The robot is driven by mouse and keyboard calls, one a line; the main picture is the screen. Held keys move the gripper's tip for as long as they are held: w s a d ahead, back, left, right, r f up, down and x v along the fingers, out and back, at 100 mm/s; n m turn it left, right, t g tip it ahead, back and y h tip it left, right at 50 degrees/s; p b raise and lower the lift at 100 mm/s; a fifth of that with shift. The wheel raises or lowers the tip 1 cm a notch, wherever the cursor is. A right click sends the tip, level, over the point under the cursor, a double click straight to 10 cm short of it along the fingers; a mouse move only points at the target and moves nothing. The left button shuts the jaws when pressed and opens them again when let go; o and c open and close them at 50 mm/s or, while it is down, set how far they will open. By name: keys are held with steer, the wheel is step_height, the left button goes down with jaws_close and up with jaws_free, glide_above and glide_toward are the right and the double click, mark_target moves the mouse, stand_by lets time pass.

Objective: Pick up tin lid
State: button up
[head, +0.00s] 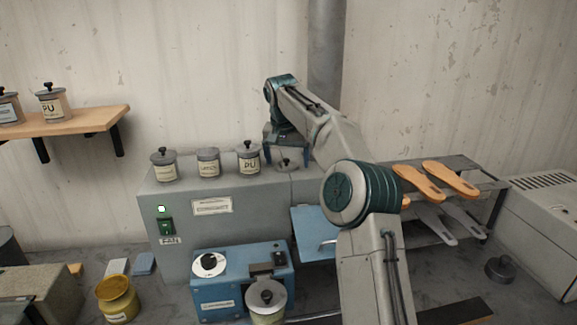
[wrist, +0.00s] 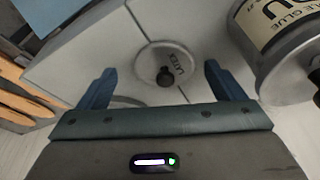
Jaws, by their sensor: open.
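The tin lid is a round grey disc with a black knob, marked LATEX; it lies on top of the grey cabinet in the wrist view (wrist: 180,58) and in the head view (head: 294,163). My gripper (wrist: 160,72) is open and empty, its two blue fingers on either side of the lid in the picture. In the head view my gripper (head: 286,150) is just over the lid, partly hiding it. I cannot tell the exact gap between fingertips and lid. A tin without a knob on top (head: 208,163) stands left of the lid on the cabinet.
The PU tin (head: 249,160) stands close left of my gripper; it looms at the right in the wrist view (wrist: 285,45). Another lidded tin (head: 164,168) stands farther left. Orange soles (head: 420,184) lie on a rack (head: 470,170) to the right. A blue machine (head: 215,290) is below.

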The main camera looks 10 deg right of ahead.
steer(key=shift+w+a+f, duration=0.2)
steer(key=shift+w+f, duration=0.35)
steer(key=shift+f, duration=0.05)
steer(key=shift+s+d+r, duration=0.1)
steer(key=shift+s+r, duration=0.05)
steer(key=shift+s, duration=0.1)
steer(key=shift+w, duration=0.15)
steer(key=c, duration=1)
steer(key=shift+d+r, duration=0.1)
steer(key=shift+c, duration=0.2)
steer(key=shift+r, duration=0.15)
